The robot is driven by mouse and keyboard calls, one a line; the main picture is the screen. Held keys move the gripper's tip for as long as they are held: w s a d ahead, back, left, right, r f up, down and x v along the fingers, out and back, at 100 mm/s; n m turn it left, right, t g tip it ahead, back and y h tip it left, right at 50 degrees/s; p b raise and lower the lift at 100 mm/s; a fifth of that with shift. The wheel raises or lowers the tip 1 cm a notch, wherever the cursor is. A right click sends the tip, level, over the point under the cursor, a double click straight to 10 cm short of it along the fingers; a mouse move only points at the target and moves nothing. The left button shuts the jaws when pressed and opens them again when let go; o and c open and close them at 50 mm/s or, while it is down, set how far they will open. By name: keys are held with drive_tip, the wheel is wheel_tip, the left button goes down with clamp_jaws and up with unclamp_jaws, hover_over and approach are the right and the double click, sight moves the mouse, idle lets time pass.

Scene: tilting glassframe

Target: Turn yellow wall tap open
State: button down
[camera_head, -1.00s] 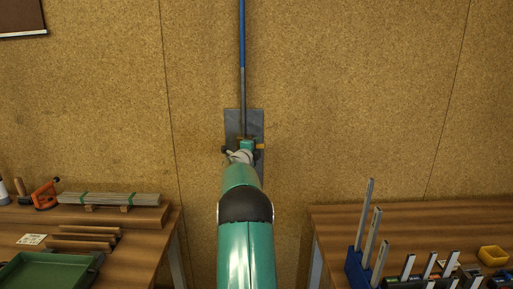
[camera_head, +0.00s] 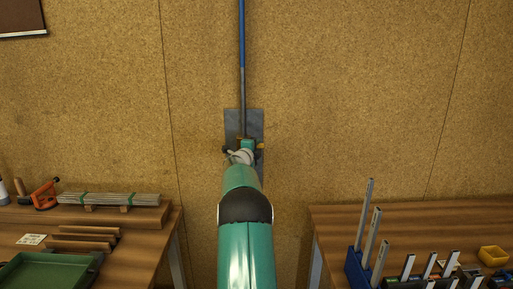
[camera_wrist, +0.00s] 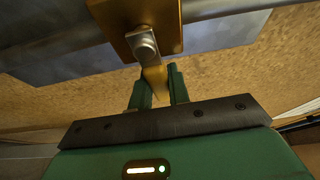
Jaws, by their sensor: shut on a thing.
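The yellow wall tap (camera_wrist: 140,18) fills the top of the wrist view, with a metal bolt on its front. Its yellow lever (camera_wrist: 154,82) reaches down between the two green fingers of my gripper (camera_wrist: 159,88), which is shut on it. In the head view my gripper (camera_head: 247,144) is in front of the grey wall plate (camera_head: 233,122) and hides most of the tap. Only small yellow parts of the tap (camera_head: 260,146) show beside the gripper. The lever's exact angle is hard to tell there.
A blue-and-grey pipe (camera_head: 242,50) runs up the cork-like wall from the plate. A left bench (camera_head: 145,240) holds wood strips and a green tray (camera_head: 45,272). A right bench (camera_head: 420,215) holds clamps and a yellow bin (camera_head: 493,256). The gap between the benches is free beside my arm.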

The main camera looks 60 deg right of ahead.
drive_tip(key=shift+r, duration=0.1)
drive_tip(key=n, duration=0.2)
drive_tip(key=r+n+h, duration=0.2)
drive_tip(key=n, duration=0.1)
drive_tip(key=shift+w+a+r+n+t, duration=0.1)
drive_tip(key=shift+w+a+n+t, duration=0.1)
drive_tip(key=shift+w+n+t, duration=0.15)
drive_tip(key=shift+w+a+r+n+t+h, duration=0.15)
drive_tip(key=shift+w+r+n+t, duration=0.2)
drive_tip(key=shift+n, duration=0.6)
drive_tip(key=shift+w+a+r+n+t+h, duration=0.1)
drive_tip(key=shift+r+n+t+h, duration=0.1)
drive_tip(key=shift+n+t, duration=0.55)
drive_tip(key=shift+w+a+r+n+t+h, duration=0.15)
drive_tip(key=shift+r+n, duration=0.1)
drive_tip(key=shift+n, duration=0.9)
drive_tip(key=shift+d, duration=0.1)
drive_tip(key=c, duration=1.3)
unclamp_jaws()
drive_tip(key=shift+r, duration=0.1)
